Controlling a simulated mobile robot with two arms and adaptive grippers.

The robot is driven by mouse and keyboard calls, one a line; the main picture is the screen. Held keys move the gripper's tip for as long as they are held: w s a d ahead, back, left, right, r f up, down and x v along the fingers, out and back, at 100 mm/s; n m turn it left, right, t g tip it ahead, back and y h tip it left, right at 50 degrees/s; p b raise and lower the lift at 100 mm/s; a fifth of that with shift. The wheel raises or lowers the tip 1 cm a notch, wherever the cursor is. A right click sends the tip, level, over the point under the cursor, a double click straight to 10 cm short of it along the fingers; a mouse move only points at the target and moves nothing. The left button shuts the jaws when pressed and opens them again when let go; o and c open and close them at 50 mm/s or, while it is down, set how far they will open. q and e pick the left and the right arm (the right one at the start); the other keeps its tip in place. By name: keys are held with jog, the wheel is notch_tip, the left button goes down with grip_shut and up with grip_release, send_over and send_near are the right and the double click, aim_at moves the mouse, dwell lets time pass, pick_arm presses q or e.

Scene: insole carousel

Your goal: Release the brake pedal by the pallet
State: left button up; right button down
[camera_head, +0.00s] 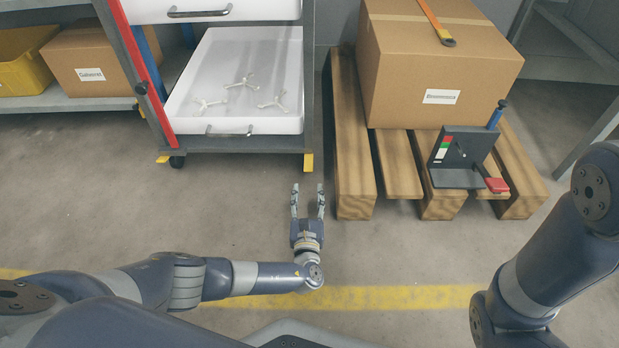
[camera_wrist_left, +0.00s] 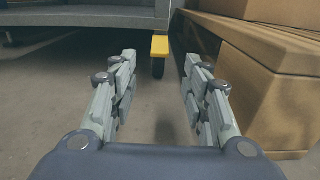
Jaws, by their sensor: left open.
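The brake unit (camera_head: 458,158) is a dark bracket at the front right of the wooden pallet (camera_head: 355,190). Its red pedal (camera_head: 496,185) sticks out at the lower right, and a blue-topped lever (camera_head: 497,113) stands behind it. A red, white and green strip marks its upright plate. My left gripper (camera_head: 307,188) is open and empty, pointing away from me over the floor, left of the pallet and apart from it. In the left wrist view its fingers (camera_wrist_left: 160,90) are spread, with the pallet (camera_wrist_left: 215,55) to the right. My right gripper is out of view; only my right arm shows.
A large cardboard box (camera_head: 430,75) with an orange strap stands on the pallet. A wheeled rack (camera_head: 310,90) with white drawers (camera_head: 235,122) stands at the back left, with yellow corner pieces (camera_head: 308,163). A shelf (camera_head: 70,102) holds a box and a yellow bin. The floor in front of the pallet is clear.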

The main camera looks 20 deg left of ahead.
aim_at(309, 163)
pick_arm(q)
jog(key=b+x, duration=0.4)
jog(key=x, duration=0.4)
jog(key=shift+f+b, duration=0.2)
jog(key=shift+b, duration=0.15)
jog(key=shift+w+a+r, duration=0.1)
jog(key=shift+w+r, duration=0.05)
jog(key=shift+w, duration=0.2)
grip_shut()
